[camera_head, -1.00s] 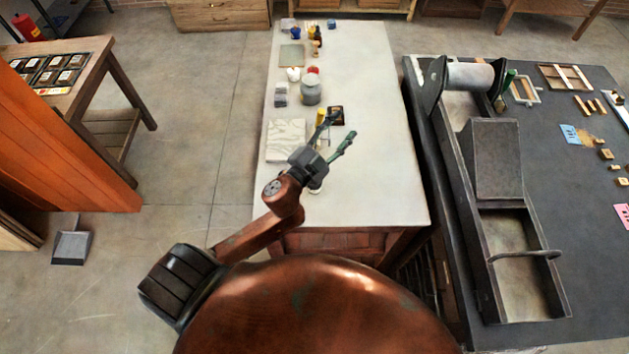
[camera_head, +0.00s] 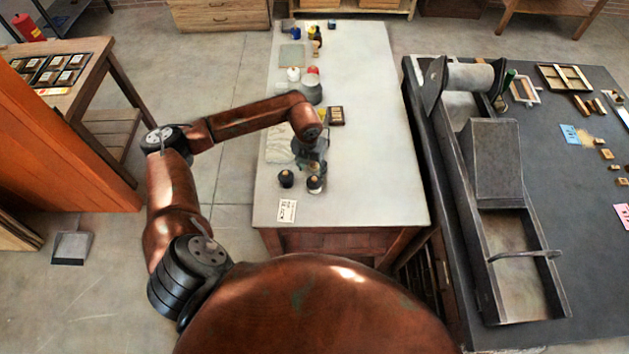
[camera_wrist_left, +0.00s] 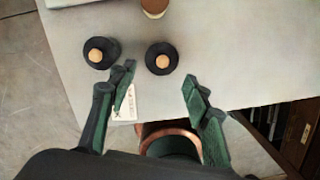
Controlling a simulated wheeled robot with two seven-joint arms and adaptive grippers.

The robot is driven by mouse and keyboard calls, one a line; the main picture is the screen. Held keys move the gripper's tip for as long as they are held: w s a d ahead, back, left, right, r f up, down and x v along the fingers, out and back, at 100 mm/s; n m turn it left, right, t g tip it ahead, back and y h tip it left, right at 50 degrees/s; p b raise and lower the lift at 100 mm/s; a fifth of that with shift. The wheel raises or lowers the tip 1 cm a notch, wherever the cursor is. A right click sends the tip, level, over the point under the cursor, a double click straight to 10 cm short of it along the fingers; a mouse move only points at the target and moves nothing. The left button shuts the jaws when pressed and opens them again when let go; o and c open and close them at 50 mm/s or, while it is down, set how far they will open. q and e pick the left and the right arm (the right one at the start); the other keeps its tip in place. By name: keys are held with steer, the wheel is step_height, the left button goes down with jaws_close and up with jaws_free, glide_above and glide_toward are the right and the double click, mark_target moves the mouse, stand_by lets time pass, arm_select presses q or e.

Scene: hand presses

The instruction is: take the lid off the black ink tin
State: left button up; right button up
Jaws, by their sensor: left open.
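Two round black lidded tins with tan knobs stand upright side by side near the front of the pale table (camera_head: 375,190). One is the left black tin (camera_head: 285,178), the other the right black tin (camera_head: 314,184); I cannot tell which is the black ink tin. In the left wrist view the left tin (camera_wrist_left: 100,52) is outside my fingers, and the right tin (camera_wrist_left: 161,58) lies just beyond the gap between the fingertips. My left gripper (camera_head: 312,164) points down just behind them; it is open and empty (camera_wrist_left: 158,82). My right gripper is out of view.
A small printed card (camera_head: 287,211) lies at the table's front edge. A grey jar (camera_head: 311,92) and a small wooden-framed block (camera_head: 336,115) stand farther back. The table's right side is clear. A dark press (camera_head: 497,165) stands to the right.

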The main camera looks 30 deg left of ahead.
mark_target(314, 179)
arm_select(q)
steer(key=f, duration=0.5)
steer(key=w+f+p, duration=0.1)
steer(key=f, duration=0.1)
steer(key=shift+d+f, duration=0.15)
steer(key=shift+f, duration=0.1)
steer(key=shift+c, duration=0.3)
steer(key=shift+s, duration=0.15)
steer(key=c, duration=1.2)
